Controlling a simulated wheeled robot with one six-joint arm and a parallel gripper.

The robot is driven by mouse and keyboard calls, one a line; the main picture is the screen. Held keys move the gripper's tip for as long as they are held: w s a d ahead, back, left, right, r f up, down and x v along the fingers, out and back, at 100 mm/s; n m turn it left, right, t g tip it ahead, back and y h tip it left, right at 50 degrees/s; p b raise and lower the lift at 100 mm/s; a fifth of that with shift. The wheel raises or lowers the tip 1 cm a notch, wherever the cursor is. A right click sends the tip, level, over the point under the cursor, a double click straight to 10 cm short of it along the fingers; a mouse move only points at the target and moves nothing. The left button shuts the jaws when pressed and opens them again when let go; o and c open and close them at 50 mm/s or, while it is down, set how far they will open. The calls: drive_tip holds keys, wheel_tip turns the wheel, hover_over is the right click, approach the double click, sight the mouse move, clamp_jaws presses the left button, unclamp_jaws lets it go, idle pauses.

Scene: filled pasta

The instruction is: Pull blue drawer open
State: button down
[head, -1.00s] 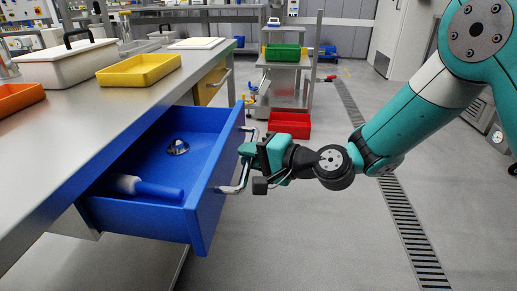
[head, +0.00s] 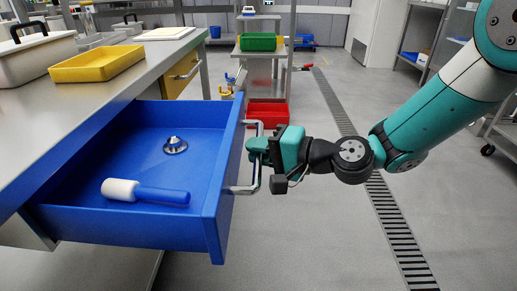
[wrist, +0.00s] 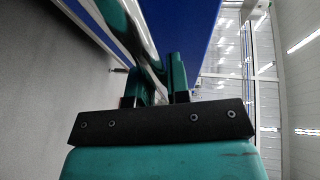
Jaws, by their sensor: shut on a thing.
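The blue drawer (head: 215,215) stands pulled well out from under the steel table in the head view. Its inside shows a white-and-blue roller-like tool and a small metal piece. The drawer's metal bar handle (head: 258,165) is on its front face. My gripper (head: 255,150) is shut on that handle from the right. In the wrist view my gripper's fingers (wrist: 160,80) sit on either side of the shiny handle bar (wrist: 131,30), close to the blue drawer front (wrist: 190,25). The exact contact is partly hidden.
The steel table (head: 130,82) above the drawer carries a yellow tray (head: 97,64) and a white lidded box (head: 35,58). A yellow drawer (head: 180,75) is farther back. A red bin (head: 268,113) and a trolley with a green bin (head: 258,42) stand behind. Floor to the right is mostly clear.

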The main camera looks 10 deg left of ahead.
drive_tip(key=c, duration=1.1)
unclamp_jaws()
drive_tip(key=shift+d, duration=0.15)
drive_tip(key=p+v, duration=0.1)
drive_tip(key=v, duration=1.6)
drive_tip(key=shift+p, duration=0.4)
drive_tip(key=shift+s+r, duration=0.1)
drive_tip(key=shift+s, duration=0.05)
drive_tip(key=s+a+r+n+g+h, duration=0.1)
drive_tip(key=s+r+n+g+h, duration=0.1)
drive_tip(key=s+n+g+h, duration=0.45)
drive_tip(key=s+d+r+n+t+h, duration=0.25)
drive_tip(key=s+d+h, duration=0.25)
drive_tip(key=s+d, duration=0.4)
wheel_tip(320, 180, up, 33)
drive_tip(key=s+a+p, duration=0.1)
drive_tip(key=p, duration=3.2)
drive_tip(key=shift+a, duration=0.25)
